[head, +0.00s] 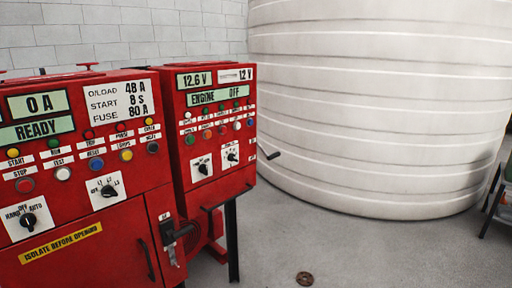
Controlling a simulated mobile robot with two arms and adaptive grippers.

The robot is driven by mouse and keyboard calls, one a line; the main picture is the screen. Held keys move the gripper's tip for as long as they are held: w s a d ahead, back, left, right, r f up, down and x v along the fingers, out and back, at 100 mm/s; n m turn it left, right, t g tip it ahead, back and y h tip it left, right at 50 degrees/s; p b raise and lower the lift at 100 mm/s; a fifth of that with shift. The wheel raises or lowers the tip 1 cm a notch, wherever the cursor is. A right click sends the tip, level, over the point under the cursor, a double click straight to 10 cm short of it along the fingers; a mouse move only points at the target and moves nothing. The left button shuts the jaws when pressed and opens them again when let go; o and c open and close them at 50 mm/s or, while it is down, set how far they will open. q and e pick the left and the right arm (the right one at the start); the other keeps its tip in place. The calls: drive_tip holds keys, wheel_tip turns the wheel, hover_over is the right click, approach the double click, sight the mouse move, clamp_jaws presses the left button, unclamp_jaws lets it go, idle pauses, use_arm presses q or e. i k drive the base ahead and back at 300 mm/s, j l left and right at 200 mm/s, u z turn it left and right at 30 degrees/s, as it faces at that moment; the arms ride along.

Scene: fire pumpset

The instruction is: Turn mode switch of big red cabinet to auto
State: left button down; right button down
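The big red cabinet (78,205) fills the left of the head view, its front facing me at an angle. Its mode switch (29,220) is a black rotary knob on a white plate at the lower left, labelled HAND, OFF and AUTO. The knob is too small in the view to tell surely which label it points at. A second black rotary knob (108,190) on a white plate sits to its right. The display (40,116) reads 0 A and READY. Neither of my grippers shows in the view.
A smaller red cabinet (213,130) on dark legs stands to the right. A black handle (178,232) projects from the big cabinet's lower right. A large white tank (385,100) stands behind.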

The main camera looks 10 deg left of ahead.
sight(28, 220)
drive_tip(key=u, duration=1.35)
